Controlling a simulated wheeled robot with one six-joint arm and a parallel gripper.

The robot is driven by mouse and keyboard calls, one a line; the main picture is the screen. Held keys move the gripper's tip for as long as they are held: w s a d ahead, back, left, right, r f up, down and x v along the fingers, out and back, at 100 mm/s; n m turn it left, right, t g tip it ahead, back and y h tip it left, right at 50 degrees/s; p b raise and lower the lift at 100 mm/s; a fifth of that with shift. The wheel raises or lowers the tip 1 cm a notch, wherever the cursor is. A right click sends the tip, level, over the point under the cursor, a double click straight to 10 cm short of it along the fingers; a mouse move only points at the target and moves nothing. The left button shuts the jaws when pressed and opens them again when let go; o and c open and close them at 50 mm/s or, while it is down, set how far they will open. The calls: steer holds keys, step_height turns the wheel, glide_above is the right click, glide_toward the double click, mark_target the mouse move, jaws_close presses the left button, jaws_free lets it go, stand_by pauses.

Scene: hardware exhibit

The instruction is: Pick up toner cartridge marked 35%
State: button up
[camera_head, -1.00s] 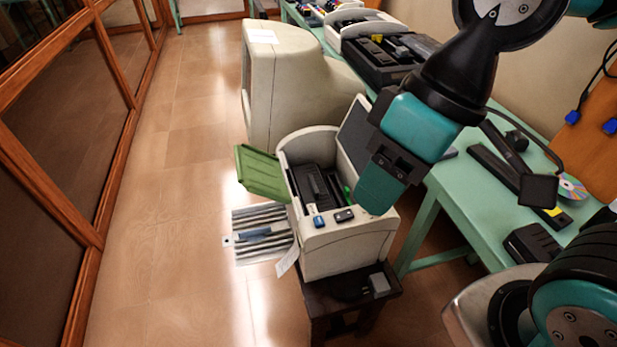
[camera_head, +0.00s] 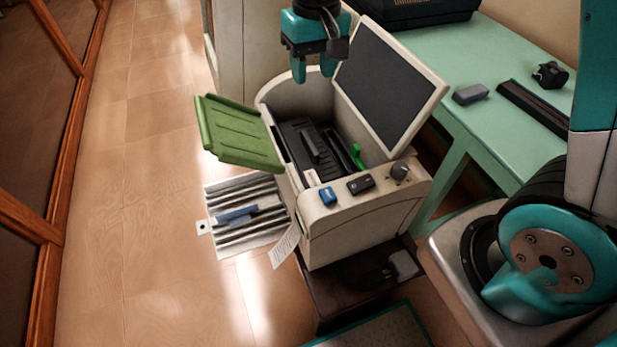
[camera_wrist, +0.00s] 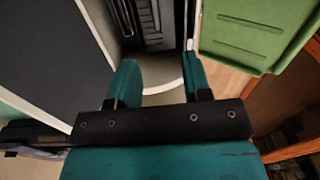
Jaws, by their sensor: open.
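A beige printer (camera_head: 370,222) stands with its grey-panelled lid raised and its green flap (camera_head: 238,133) swung out to the left. Inside it lies a black ribbed cartridge-like unit (camera_head: 303,150) beside a green lever (camera_head: 357,155). The unit also shows at the top of the wrist view (camera_wrist: 152,22). No 35% mark can be read in either view, so I cannot tell which piece is the toner cartridge marked 35%. My gripper (camera_head: 313,74) is open and empty, pointing down above the rear of the open printer, apart from the unit.
A small blue block (camera_head: 328,196), a black block (camera_head: 360,184) and a grey knob-like piece (camera_head: 399,170) sit on the printer's front rim. The raised lid (camera_head: 388,84) stands close right of my gripper. A green table (camera_head: 462,140) is at right.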

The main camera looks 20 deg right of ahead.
glide_above(310, 141)
step_height(310, 141, down, 4)
steer(key=shift+m, duration=0.4)
steer(key=f+b, duration=0.1)
steer(key=f, duration=1)
steer(key=shift+s, duration=0.2)
step_height(310, 141, down, 6)
steer(key=shift+w+r, duration=0.1)
steer(key=shift+r, duration=0.05)
jaws_close()
steer(key=shift+r, duration=0.1)
